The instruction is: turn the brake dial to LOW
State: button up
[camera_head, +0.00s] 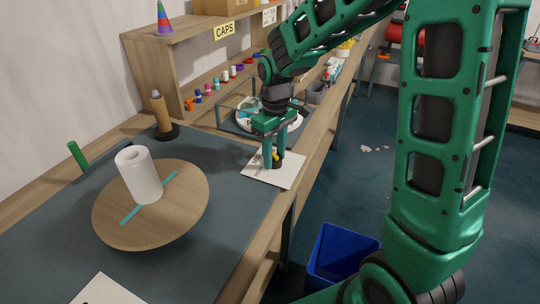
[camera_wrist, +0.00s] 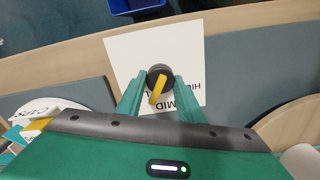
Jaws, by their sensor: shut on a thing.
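The brake dial is a dark round knob (camera_wrist: 153,74) with a yellow pointer (camera_wrist: 158,92), set on a white card (camera_wrist: 128,48). In the wrist view the pointer slants down and slightly left. Upside-down lettering on the card reads MID and part of a word starting HI, to the right of the pointer's tip; LOW is not clearly readable. My gripper (camera_wrist: 160,80) is shut on the dial, with one green finger on each side. In the head view my gripper (camera_head: 272,158) points straight down over the card (camera_head: 287,173) near the bench's right edge.
A round wooden turntable (camera_head: 105,220) with a white cylinder (camera_head: 142,180) stands left on the bench. A wooden peg (camera_head: 161,112) and a shelf labelled CAPS (camera_head: 150,55) are behind. A blue bin (camera_head: 340,252) stands on the floor. Bare bench lies between turntable and card.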

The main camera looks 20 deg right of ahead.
jog(key=m, duration=0.5)
jog(key=shift+d, duration=0.25)
dwell(0.5)
jog(key=o, duration=1.1)
jog(key=shift+a, duration=0.1)
